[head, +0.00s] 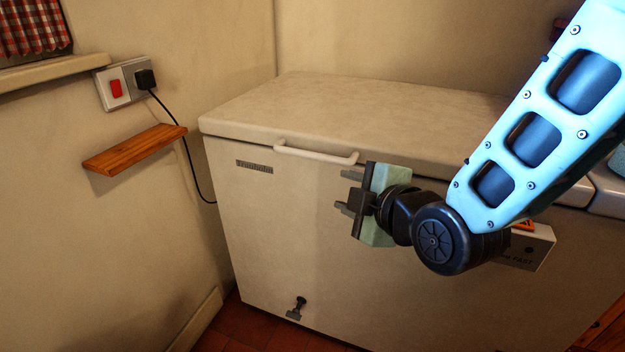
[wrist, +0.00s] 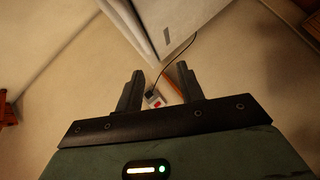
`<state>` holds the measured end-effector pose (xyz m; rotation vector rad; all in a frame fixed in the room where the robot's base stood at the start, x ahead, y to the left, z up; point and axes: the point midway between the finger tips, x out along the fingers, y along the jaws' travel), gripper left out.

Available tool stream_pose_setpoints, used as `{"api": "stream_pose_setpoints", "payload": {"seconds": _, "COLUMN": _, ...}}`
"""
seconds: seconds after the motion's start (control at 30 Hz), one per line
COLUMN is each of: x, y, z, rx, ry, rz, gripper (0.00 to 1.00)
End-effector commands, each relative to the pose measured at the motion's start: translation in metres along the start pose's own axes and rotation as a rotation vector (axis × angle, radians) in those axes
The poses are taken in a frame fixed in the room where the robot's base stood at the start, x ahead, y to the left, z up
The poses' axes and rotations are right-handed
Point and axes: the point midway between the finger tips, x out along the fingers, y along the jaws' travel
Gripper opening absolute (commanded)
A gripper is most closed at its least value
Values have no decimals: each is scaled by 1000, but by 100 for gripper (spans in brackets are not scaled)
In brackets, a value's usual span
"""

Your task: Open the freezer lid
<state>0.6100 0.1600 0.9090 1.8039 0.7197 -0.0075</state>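The chest freezer (head: 290,230) is a cream box against the back wall. Its lid (head: 350,110) lies flat and closed on top. A pale bar handle (head: 315,152) runs along the lid's front edge, left of my gripper. My gripper (head: 347,191) is in front of the freezer, just right of and slightly below the handle, apart from it. Its two fingers point left. In the wrist view my gripper (wrist: 160,88) shows two fingers spread apart with nothing between them. The freezer's front (wrist: 170,20) shows at the top of the wrist view.
A small wooden shelf (head: 135,150) is on the left wall below a socket with a red switch (head: 115,88). A black cable hangs from the plug (head: 145,79) beside the freezer. A drain tap (head: 297,308) sticks out low on the freezer front.

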Motion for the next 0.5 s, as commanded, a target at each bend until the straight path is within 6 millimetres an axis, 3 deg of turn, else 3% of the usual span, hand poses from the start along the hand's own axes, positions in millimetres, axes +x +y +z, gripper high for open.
{"api": "stream_pose_setpoints", "payload": {"seconds": 0.03, "x": 9, "y": -8, "z": 8, "rx": -60, "ry": 2, "rz": 56, "gripper": 38}}
{"api": "stream_pose_setpoints", "payload": {"seconds": 0.2, "x": 16, "y": 1, "z": 15, "rx": -202, "ry": -7, "rz": 193, "gripper": 38}}
{"api": "stream_pose_setpoints", "payload": {"seconds": 0.37, "x": 24, "y": 8, "z": 16, "rx": -237, "ry": -12, "rz": 227, "gripper": 38}}
{"api": "stream_pose_setpoints", "payload": {"seconds": 0.5, "x": 44, "y": 13, "z": 16, "rx": -236, "ry": -13, "rz": 228, "gripper": 38}}
